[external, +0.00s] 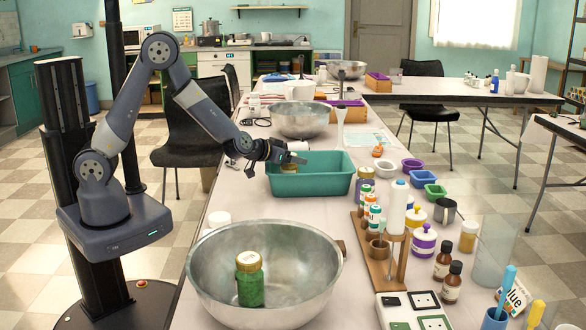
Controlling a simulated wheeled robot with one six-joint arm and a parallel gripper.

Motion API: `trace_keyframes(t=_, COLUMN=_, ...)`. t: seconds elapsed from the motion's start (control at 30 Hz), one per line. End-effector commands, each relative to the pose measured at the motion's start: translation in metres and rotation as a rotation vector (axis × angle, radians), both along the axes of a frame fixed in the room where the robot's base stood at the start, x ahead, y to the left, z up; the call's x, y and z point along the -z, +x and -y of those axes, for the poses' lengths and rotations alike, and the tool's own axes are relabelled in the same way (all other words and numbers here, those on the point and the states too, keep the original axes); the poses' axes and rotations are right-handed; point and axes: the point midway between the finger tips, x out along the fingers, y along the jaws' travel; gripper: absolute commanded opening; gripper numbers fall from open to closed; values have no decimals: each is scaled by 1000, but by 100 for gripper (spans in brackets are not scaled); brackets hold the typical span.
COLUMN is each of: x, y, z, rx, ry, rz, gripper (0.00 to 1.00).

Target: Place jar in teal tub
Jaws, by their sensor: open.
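The teal tub (311,185) stands on the long table, right of my arm. My gripper (292,158) is open over the left part of the tub, around its rim height. A jar with a gold lid (289,168) shows inside the tub just under the fingers. Its lower part is hidden by the tub's front wall, and I cannot tell if the fingers touch it. Another jar (250,283), green with a gold lid, stands upright in the large steel bowl (205,285) at the front.
A wooden rack of small bottles (368,225) stands right of the tub. Another steel bowl (300,120) is behind the tub. A white roll (298,146) stands close behind my gripper.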

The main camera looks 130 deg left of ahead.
Motion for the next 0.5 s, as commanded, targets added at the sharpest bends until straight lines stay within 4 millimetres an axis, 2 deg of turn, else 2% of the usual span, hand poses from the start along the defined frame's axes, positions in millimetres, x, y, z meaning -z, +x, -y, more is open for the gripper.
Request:
trace_keyframes(t=0.3, x=-27, y=-8, z=60, rx=3, ry=1, rz=1, gripper=67)
trace_keyframes(t=0.5, x=-38, y=-13, z=89, rx=2, ry=1, rz=0, gripper=67)
